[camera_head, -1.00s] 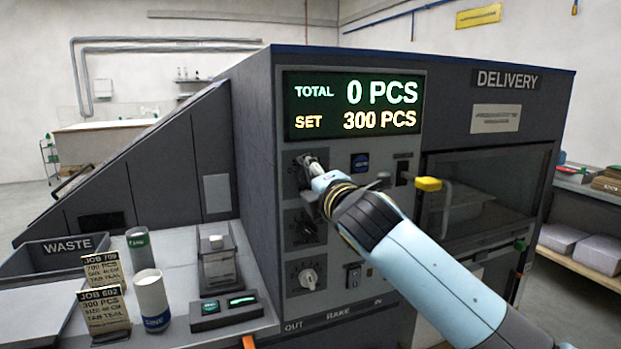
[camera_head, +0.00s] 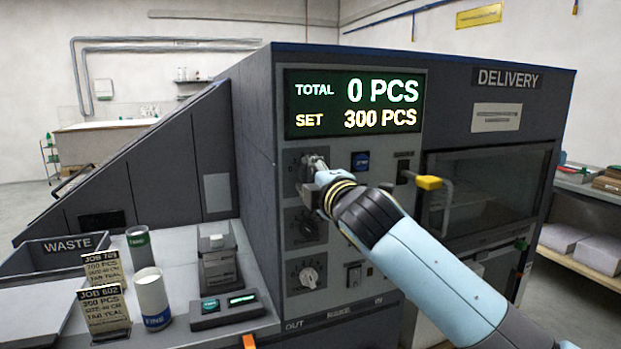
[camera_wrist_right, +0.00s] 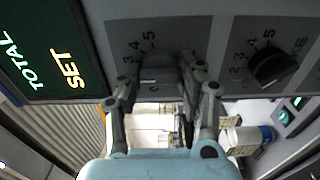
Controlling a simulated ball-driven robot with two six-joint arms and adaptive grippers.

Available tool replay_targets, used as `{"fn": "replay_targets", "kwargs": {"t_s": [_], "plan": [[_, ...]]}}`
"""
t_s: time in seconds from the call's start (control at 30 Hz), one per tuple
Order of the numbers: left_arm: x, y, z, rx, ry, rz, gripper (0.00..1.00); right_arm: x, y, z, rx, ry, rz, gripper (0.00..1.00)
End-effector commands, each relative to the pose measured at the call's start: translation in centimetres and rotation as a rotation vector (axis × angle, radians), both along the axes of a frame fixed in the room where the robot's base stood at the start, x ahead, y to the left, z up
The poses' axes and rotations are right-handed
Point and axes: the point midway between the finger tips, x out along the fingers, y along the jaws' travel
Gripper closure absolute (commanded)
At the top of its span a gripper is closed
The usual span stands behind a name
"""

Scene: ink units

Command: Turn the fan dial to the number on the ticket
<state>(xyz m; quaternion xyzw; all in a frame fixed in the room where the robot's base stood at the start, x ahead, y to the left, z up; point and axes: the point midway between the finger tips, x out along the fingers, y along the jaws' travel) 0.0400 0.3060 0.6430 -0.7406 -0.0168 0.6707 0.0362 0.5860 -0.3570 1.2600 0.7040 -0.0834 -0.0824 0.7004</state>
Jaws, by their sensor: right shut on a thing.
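My right gripper (camera_head: 316,163) is shut on the top dial of three on the machine's front panel. In the right wrist view this dial (camera_wrist_right: 157,70) sits between the fingers, with numbers up to 5 around it; its pointer is mostly hidden. Its name label cannot be read, so I cannot tell whether it is the fan dial. The middle dial (camera_head: 306,226) and lower dial (camera_head: 308,276) are free. The front ticket (camera_head: 104,312) reads JOB 602, 300 PCS; the ticket behind (camera_head: 101,268) reads JOB 709. Their smallest lines are unclear. My left gripper is out of view.
The display (camera_head: 354,104) shows TOTAL 0 PCS and SET 300 PCS. A yellow-ended lever (camera_head: 429,183) stands out right of my gripper.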

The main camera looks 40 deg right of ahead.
Motion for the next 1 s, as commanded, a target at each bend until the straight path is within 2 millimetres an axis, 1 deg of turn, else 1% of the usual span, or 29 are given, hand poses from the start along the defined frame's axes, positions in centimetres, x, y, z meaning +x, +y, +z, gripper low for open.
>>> {"fn": "replay_targets", "kwargs": {"t_s": [0.2, 0.4, 0.6, 0.97, 1.0], "plan": [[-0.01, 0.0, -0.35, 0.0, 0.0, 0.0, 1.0, -0.02, -0.05, -0.17, 0.131, -0.028, -0.002, 0.95], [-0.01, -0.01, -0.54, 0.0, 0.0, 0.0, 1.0, -0.04, -0.06, -0.14, 0.211, -0.046, -0.003, 0.95], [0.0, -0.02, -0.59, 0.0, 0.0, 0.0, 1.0, -0.04, -0.06, -0.13, 0.246, -0.055, -0.003, 0.95], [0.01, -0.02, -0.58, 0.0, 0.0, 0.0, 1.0, -0.03, -0.05, -0.14, 0.251, -0.055, -0.003, 0.95], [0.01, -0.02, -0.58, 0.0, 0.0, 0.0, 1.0, -0.03, -0.05, -0.14, 0.251, -0.055, -0.003, 0.6]]}}
